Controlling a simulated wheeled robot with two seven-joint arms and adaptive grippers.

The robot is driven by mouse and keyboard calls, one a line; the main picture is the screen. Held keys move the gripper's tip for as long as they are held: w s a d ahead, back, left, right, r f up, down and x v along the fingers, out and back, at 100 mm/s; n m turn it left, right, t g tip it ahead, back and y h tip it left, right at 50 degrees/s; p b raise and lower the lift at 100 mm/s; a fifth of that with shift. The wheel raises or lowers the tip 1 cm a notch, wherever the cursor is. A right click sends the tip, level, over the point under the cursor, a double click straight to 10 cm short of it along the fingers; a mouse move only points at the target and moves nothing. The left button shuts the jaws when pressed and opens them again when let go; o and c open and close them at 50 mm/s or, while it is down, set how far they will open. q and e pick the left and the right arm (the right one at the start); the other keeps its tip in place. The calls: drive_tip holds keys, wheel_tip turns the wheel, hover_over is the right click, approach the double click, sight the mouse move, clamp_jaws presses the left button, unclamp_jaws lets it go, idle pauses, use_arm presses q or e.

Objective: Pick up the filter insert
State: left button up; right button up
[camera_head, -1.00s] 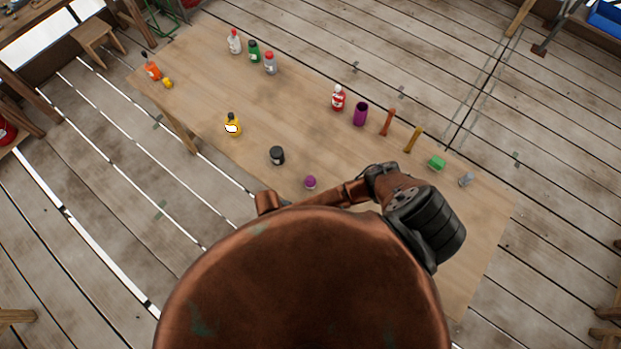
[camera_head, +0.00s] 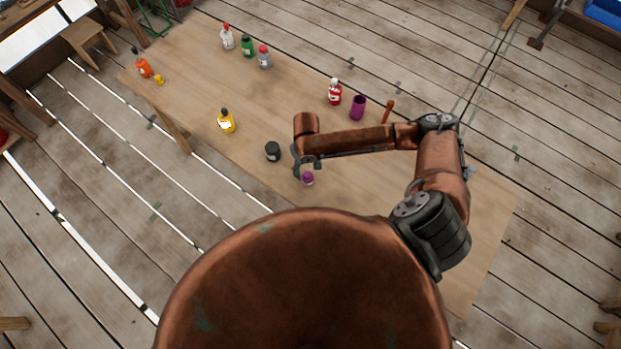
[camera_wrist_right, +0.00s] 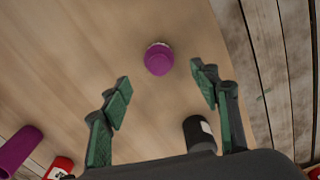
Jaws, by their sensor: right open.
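A small round purple piece (camera_head: 308,179) with a pale rim sits on the wooden table, close to my right gripper (camera_head: 299,163). I cannot tell for sure that it is the filter insert; no label shows. In the right wrist view the purple piece (camera_wrist_right: 159,60) lies just beyond and between the fingertips of my right gripper (camera_wrist_right: 161,80). The two green-padded fingers are wide apart, with nothing held between them. A taller purple cylinder (camera_head: 358,107) stands farther back on the table. My left gripper is not in view.
A black jar (camera_head: 272,151) stands left of the purple piece and shows near the right finger in the wrist view (camera_wrist_right: 199,133). A yellow bottle (camera_head: 226,121), a red bottle (camera_head: 335,92) and several others stand farther off. The table (camera_head: 190,75) has bare room between them.

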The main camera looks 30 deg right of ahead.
sight(307, 174)
wheel_tip(307, 174, down, 7)
drive_tip(key=shift+r+p, duration=0.1)
drive_tip(key=shift+p, duration=0.25)
drive_tip(key=shift+c, duration=0.2)
drive_tip(key=shift+d, duration=0.1)
drive_tip(key=c, duration=1)
drive_tip(key=shift+r, duration=0.55)
drive_tip(key=s+a+r+b, duration=0.1)
drive_tip(key=s+a+r, duration=0.7)
drive_tip(key=s+r, duration=0.3)
drive_tip(key=shift+s+r, duration=0.25)
drive_tip(key=shift+r, duration=0.2)
